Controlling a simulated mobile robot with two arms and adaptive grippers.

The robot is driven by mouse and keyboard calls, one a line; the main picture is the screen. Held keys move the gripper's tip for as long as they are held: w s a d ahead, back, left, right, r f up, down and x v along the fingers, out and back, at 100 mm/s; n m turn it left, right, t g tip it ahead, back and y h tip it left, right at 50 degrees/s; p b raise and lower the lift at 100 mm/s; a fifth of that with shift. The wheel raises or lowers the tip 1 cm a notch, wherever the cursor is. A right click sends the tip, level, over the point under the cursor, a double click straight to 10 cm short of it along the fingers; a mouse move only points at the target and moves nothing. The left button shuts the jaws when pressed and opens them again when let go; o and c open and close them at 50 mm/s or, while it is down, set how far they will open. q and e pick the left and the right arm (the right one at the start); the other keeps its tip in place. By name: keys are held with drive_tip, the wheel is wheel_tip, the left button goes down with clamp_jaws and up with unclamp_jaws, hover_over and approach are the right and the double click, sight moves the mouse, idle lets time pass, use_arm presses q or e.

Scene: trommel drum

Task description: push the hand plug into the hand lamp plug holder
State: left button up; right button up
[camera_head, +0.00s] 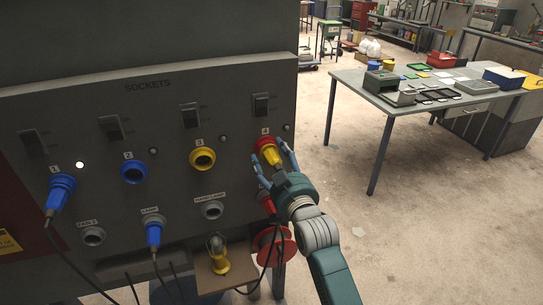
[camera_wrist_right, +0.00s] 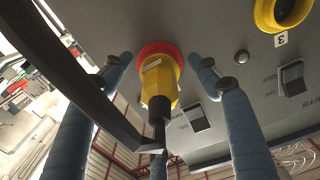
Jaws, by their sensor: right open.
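A yellow plug (camera_head: 270,154) with a black cable end sits in the red socket 4 (camera_head: 262,142) at the panel's right side; it looks like the hand plug. It also shows in the right wrist view (camera_wrist_right: 157,85). My right gripper (camera_head: 268,157) is open, its fingers spread around the plug, with gaps visible in the right wrist view (camera_wrist_right: 160,62). The hand lamp plug holder (camera_head: 212,209), a grey round socket under the "HAND LAMP" label, is empty, below and left of the gripper. My left gripper is not in view.
The grey panel (camera_head: 150,105) also carries blue plugs (camera_head: 62,190), a blue socket (camera_head: 133,171), a yellow socket (camera_head: 203,158) and switches. A yellow lamp-like object (camera_head: 217,252) and a red reel (camera_head: 272,246) are below. A dark bar crosses the wrist view.

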idle(0.4)
idle(0.3)
clamp_jaws()
idle(0.3)
drive_tip(key=shift+s+p, duration=0.1)
drive_tip(key=shift+p, duration=0.25)
drive_tip(key=shift+s+d, duration=0.1)
drive_tip(key=shift+s, duration=0.05)
drive_tip(key=shift+p+v, duration=0.5)
drive_tip(key=shift+v, duration=0.3)
drive_tip(key=shift+p+v, duration=1)
drive_tip(key=shift+v, duration=0.9)
